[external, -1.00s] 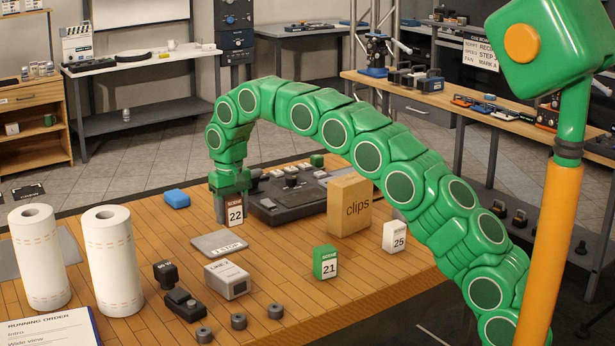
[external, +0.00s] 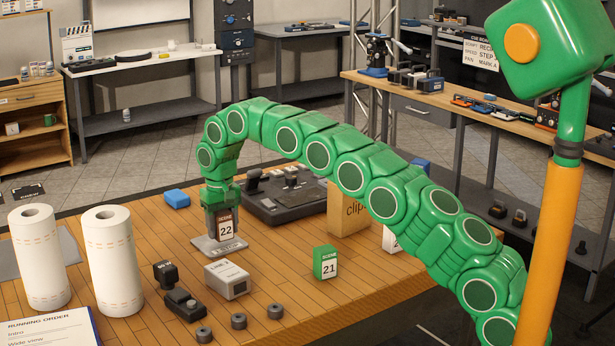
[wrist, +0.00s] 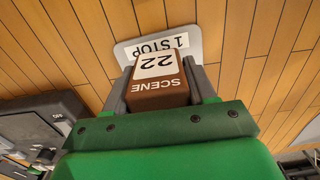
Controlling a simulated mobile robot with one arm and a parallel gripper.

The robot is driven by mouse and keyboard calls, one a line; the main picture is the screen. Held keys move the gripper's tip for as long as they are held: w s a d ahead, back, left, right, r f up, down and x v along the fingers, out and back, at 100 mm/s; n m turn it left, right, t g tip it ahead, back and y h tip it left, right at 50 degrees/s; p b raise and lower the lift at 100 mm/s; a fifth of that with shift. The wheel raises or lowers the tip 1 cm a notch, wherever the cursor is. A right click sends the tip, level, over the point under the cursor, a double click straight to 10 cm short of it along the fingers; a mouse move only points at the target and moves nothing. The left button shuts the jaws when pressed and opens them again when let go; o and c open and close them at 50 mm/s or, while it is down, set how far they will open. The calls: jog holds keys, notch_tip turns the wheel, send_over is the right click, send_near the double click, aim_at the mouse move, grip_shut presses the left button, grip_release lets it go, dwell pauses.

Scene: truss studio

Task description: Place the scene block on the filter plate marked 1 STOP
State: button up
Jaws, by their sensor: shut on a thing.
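The scene block (external: 226,226) is brown with a white label reading SCENE 22. My gripper (external: 221,212) is shut on it and holds it upright over the filter plate (external: 204,247). The plate is a thin grey square on the wooden table, partly hidden by the block. In the wrist view the block (wrist: 158,82) sits between the two dark fingers, and the plate (wrist: 196,52) shows beyond it with the label 1 STOP. Whether the block's underside touches the plate cannot be told.
A green SCENE 21 block (external: 325,262) stands to the right, a grey box (external: 227,279) in front. A dark control console (external: 285,200) and a clips box (external: 345,212) are behind. Two paper rolls (external: 112,260) stand at left. A blue block (external: 177,198) lies at the back left.

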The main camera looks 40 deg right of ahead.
aim_at(222, 212)
jog(key=shift+f, duration=1.1)
jog(key=shift+f, duration=0.2)
jog(key=o, duration=1.1)
jog(key=shift+r, duration=0.15)
notch_tip(222, 212, up, 11)
jog(key=shift+r, duration=0.5)
